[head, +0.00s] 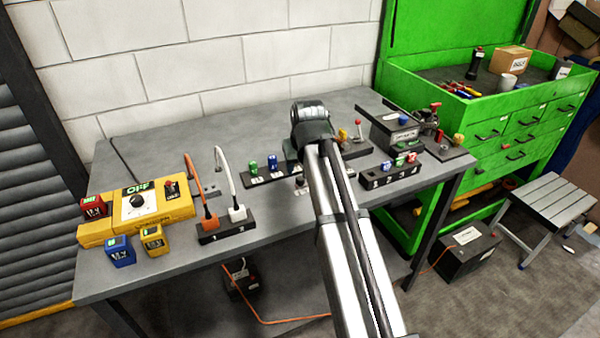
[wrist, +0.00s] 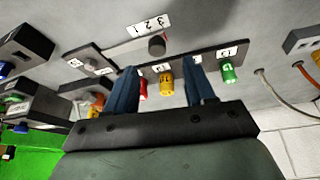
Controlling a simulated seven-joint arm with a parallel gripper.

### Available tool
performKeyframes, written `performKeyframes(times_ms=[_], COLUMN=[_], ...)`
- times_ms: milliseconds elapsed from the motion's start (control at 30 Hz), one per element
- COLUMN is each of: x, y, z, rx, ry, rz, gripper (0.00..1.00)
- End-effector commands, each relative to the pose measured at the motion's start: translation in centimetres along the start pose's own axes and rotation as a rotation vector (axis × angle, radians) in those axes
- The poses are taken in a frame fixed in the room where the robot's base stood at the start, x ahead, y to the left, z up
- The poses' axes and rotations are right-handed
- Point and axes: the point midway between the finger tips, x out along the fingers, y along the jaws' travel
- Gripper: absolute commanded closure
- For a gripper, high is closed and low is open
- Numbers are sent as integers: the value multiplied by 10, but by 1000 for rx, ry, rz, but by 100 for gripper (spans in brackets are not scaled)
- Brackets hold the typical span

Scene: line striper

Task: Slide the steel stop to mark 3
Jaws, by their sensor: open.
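In the head view a small grey knob (head: 300,183), likely the stop, shows just left of my arm. My gripper (wrist: 161,70) is open, with its two blue fingers apart and not on the stop. My arm hides the fingers in the head view.
Red (wrist: 141,90), yellow (wrist: 165,80) and green (wrist: 228,70) pegs stand on a labelled strip near the fingers. A two-socket block (head: 226,228) with orange and white plugs stands to the left. A block with coloured pegs (head: 392,174) stands to the right. The front middle of the bench is clear.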

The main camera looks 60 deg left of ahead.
Motion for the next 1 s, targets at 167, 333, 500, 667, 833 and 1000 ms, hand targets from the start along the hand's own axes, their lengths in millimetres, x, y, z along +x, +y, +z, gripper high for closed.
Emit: performKeyframes(times_ms=[167, 333, 500, 667, 833, 1000], x=[-33, -55, -67, -71, -71, -71], y=[0, 0, 0, 0, 0, 0], z=[0, 0, 0, 0, 0, 0], rx=[0, 0, 0, 0, 0, 0], ry=[3, 2, -1, 0, 0, 0], rz=[0, -1, -1, -1, -1, -1], gripper=[46, 46, 46, 46, 46, 46])
